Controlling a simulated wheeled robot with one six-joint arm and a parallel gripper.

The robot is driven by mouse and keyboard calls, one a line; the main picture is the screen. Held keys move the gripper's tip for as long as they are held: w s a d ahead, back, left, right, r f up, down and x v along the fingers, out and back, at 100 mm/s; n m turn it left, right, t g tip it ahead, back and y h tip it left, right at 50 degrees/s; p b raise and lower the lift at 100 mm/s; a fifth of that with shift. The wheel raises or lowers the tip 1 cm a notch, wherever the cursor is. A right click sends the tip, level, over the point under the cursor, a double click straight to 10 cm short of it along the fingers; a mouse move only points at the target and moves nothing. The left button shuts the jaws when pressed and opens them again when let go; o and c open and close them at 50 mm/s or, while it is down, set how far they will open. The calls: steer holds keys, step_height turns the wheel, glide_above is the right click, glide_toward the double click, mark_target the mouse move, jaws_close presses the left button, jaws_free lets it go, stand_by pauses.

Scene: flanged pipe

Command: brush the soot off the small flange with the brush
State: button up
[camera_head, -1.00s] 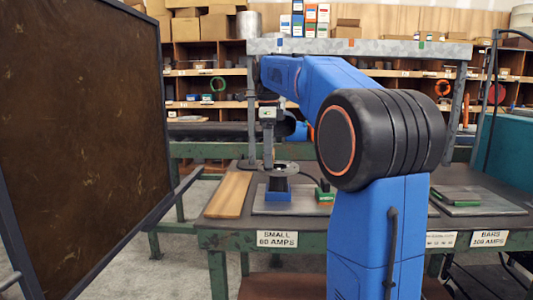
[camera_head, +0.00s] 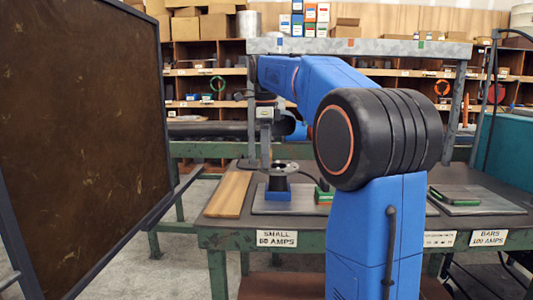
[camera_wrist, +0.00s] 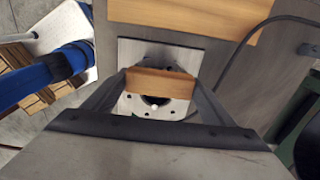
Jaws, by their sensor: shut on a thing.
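The small flange (camera_head: 292,166) is a round plate with bolt holes on a blue block (camera_head: 277,190), above a grey plate on the bench. In the wrist view the flange (camera_wrist: 181,108) shows pale metal around a dark central opening, with darker surface at its far edge. My gripper (camera_head: 265,160) is at the flange's left side in the head view. In the wrist view my gripper (camera_wrist: 160,84) is shut on the brush, whose wooden body (camera_wrist: 160,83) spans between the fingers over the flange. The bristles are hidden, so I cannot tell whether they touch it.
A wooden board (camera_head: 229,194) lies left of the grey plate (camera_head: 300,202). A green block (camera_head: 323,194) with a dark cable stands right of the flange. A large dark framed screen (camera_head: 85,140) stands at the left. A metal frame (camera_head: 360,46) rises over the bench.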

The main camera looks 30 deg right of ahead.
steer(key=shift+s+d, duration=0.55)
steer(key=shift+d, duration=0.25)
steer(key=shift+w+a, duration=0.7)
steer(key=shift+a, duration=0.3)
steer(key=shift+s+d+r, duration=0.1)
steer(key=shift+s+d, duration=0.6)
steer(key=shift+d, duration=0.3)
step_height(320, 180, up, 7)
